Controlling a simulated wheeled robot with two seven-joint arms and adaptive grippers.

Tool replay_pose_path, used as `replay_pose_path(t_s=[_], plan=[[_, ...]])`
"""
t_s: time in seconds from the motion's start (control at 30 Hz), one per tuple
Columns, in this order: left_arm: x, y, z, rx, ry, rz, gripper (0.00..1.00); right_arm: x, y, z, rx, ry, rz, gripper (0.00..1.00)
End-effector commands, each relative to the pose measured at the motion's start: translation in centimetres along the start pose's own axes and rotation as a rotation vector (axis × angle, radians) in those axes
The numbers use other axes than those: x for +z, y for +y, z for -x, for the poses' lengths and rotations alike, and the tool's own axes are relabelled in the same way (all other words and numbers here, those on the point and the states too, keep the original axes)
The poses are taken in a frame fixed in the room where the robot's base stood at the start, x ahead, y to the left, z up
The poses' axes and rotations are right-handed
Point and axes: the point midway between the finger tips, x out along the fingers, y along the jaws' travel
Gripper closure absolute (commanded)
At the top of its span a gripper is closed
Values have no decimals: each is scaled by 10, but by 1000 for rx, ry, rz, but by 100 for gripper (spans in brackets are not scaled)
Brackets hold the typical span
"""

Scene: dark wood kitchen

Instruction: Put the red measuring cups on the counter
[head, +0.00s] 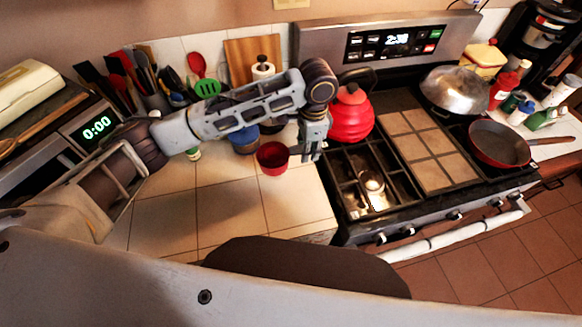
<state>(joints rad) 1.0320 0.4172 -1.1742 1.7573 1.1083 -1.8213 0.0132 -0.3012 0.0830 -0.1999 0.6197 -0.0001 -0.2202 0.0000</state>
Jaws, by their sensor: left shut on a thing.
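A red measuring cup (271,160) with a round bowl shows just left of my left gripper (306,155). My left arm reaches in from the left, and the gripper points down near the left edge of the stove. The gripper is shut on the cup at its right side; the fingers hide the part they hold. The cup is over the tiled counter (225,205); I cannot tell whether it touches the tiles. My right gripper is not in view.
The stove (400,215) with a red kettle (351,115) stands right of the gripper. Utensils (125,75), a cutting board (248,52) and a blue container (243,140) are behind. The front counter tiles are clear.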

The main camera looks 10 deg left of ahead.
Motion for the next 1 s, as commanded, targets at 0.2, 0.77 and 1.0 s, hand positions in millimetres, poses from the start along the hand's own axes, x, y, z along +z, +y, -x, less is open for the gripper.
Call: replay_pose_path(t_s=[0.2, 0.77, 1.0], plan=[[0, 0, -25, 2, -2, 0, 100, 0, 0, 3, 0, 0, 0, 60], [-1, 0, -58, 0, 0, 0, 100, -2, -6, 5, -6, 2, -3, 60], [-1, 0, -66, 0, -1, 0, 100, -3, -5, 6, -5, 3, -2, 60]])
